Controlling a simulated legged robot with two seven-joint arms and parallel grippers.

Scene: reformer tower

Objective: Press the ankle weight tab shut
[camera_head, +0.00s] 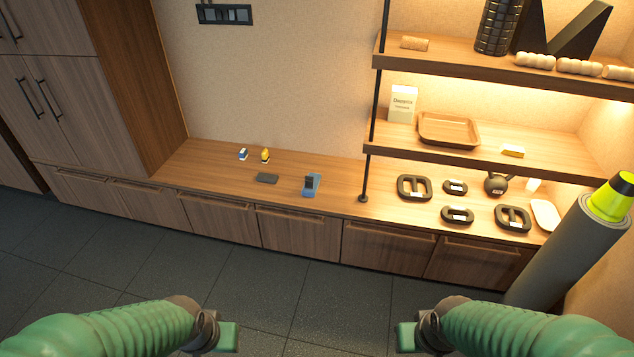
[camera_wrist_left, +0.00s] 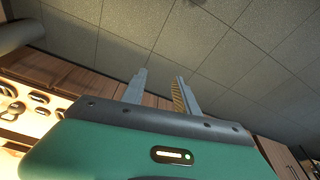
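A small blue item with a dark upright piece (camera_head: 311,185), which looks like the ankle weight and its tab, lies on the low wooden counter near the middle of the head view. The dark piece appears raised from the blue part; finer detail is too small to tell. My left gripper (camera_head: 228,337) is low in the head view, well short of the counter. In the left wrist view its two fingers (camera_wrist_left: 161,75) stand apart with nothing between them. My right gripper (camera_head: 406,337) is also low and far from the counter; its fingers cannot be made out.
A dark flat block (camera_head: 267,178), a yellow item (camera_head: 265,155) and a small white-and-dark item (camera_head: 243,154) lie left of the blue item. A shelf post (camera_head: 368,160) stands to its right, then several dark weights and a kettlebell (camera_head: 496,184). Floor before the counter is clear.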

